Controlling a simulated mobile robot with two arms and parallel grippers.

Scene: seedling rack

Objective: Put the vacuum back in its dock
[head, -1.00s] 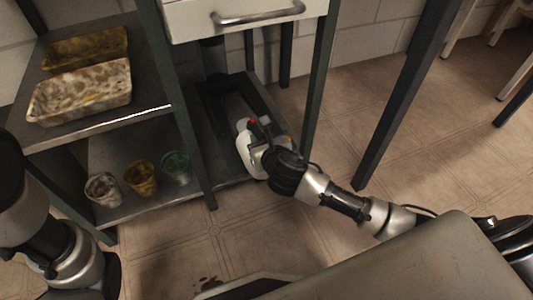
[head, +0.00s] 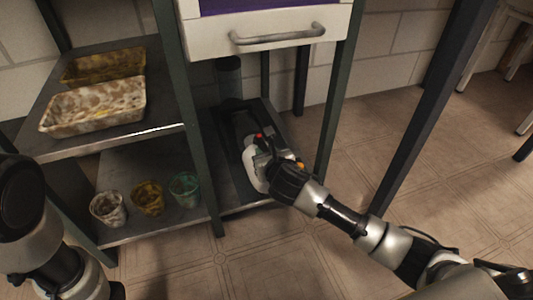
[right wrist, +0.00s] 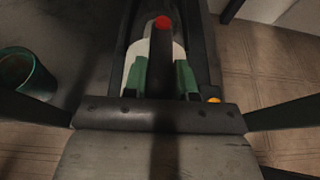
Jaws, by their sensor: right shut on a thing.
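The vacuum (head: 251,172) is a small white handheld with a dark handle and a red button. It sits low in the bay under the drawer, at the front of a dark frame-like dock (head: 276,121). In the right wrist view the vacuum (right wrist: 177,48) lies between the dark side walls of the dock (right wrist: 207,55). My right gripper (head: 268,160) is shut on the vacuum's handle; its green finger pads flank the handle in the right wrist view (right wrist: 161,77). Whether the vacuum is fully seated cannot be told. My left arm shows at the left edge, its gripper out of view.
A green-dark shelf post (head: 201,150) stands left of the bay. Several cups, including a teal one (head: 184,188), stand on the lower left shelf. A spotted tray (head: 95,108) is above them. A white drawer (head: 262,30) overhangs the bay. The floor at right is open.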

